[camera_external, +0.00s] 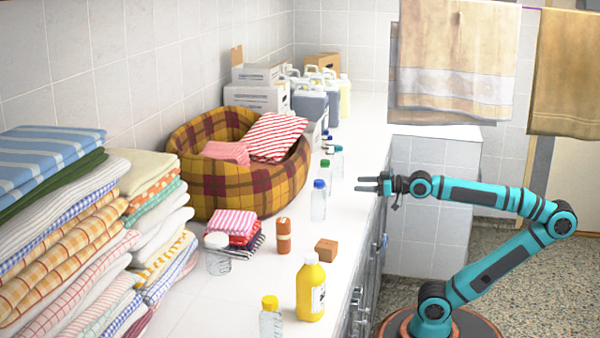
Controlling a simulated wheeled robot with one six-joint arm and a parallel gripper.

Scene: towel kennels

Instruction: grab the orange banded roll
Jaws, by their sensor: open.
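The orange banded roll (284,236) stands upright on the white counter. It is an orange-brown cylinder with a lighter band around its middle. It is between the small stack of folded striped cloths and a small brown box. My gripper (360,184) is open and empty at the counter's right edge, its fingers pointing left. It is above, to the right of and farther back than the roll, well apart from it. Nothing hides the roll.
Around the roll are folded cloths (233,227), a clear jar (217,254), a brown box (326,250), a yellow bottle (311,288) and a blue-capped bottle (319,202). A plaid basket (226,190) stands behind. Towel stacks (60,240) fill the left. The front counter has some free room.

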